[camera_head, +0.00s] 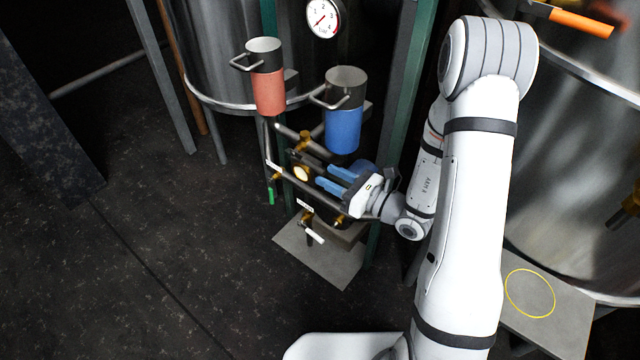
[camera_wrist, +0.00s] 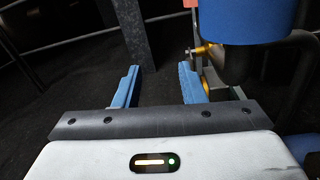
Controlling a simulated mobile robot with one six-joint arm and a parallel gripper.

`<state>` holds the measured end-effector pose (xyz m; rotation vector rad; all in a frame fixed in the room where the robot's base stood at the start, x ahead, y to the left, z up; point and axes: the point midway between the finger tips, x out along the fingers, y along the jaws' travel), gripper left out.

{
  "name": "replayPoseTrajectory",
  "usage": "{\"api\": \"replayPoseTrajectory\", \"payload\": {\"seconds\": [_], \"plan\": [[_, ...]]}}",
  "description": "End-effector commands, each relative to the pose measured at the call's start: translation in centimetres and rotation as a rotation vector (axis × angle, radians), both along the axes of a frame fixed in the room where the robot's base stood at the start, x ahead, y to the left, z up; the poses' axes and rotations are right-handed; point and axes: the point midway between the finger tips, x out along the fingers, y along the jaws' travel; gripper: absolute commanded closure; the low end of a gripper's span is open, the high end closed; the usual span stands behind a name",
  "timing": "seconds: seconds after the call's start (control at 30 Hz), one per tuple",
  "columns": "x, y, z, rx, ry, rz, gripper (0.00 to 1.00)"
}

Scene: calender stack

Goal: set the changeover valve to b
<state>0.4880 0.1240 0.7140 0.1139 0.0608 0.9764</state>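My gripper (camera_head: 325,175) is at the pipework below the blue canister, its two blue fingers pointing left. In the wrist view the fingers (camera_wrist: 158,68) are apart with nothing between them. A brass round fitting (camera_head: 301,173) sits just left of the fingertips, apart from them as far as I can tell. A brass valve body (camera_head: 304,140) is above it on the pipe between the canisters. I cannot tell which part is the changeover valve's handle or where it points; any A or B marks are too small to read.
A red canister (camera_head: 268,92) and a blue canister (camera_head: 343,130) hang above the pipes. Below are a green-handled valve (camera_head: 271,195) and a white-handled valve (camera_head: 314,237). A gauge (camera_head: 323,18) is on the tank. A green post (camera_head: 409,75) stands near my arm. Floor at left is clear.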

Motion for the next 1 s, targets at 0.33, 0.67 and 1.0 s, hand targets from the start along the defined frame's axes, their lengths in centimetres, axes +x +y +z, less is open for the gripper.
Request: {"api": "replayPoseTrajectory", "payload": {"seconds": [0.33,0.67,1.0], "plan": [[2.6,-1.0,-4.5,0.046,0.057,-0.148,0.63],[6.0,2.7,-4.4,0.045,0.056,-0.146,0.63],[6.9,3.6,-4.3,0.045,0.057,-0.150,0.63]]}}
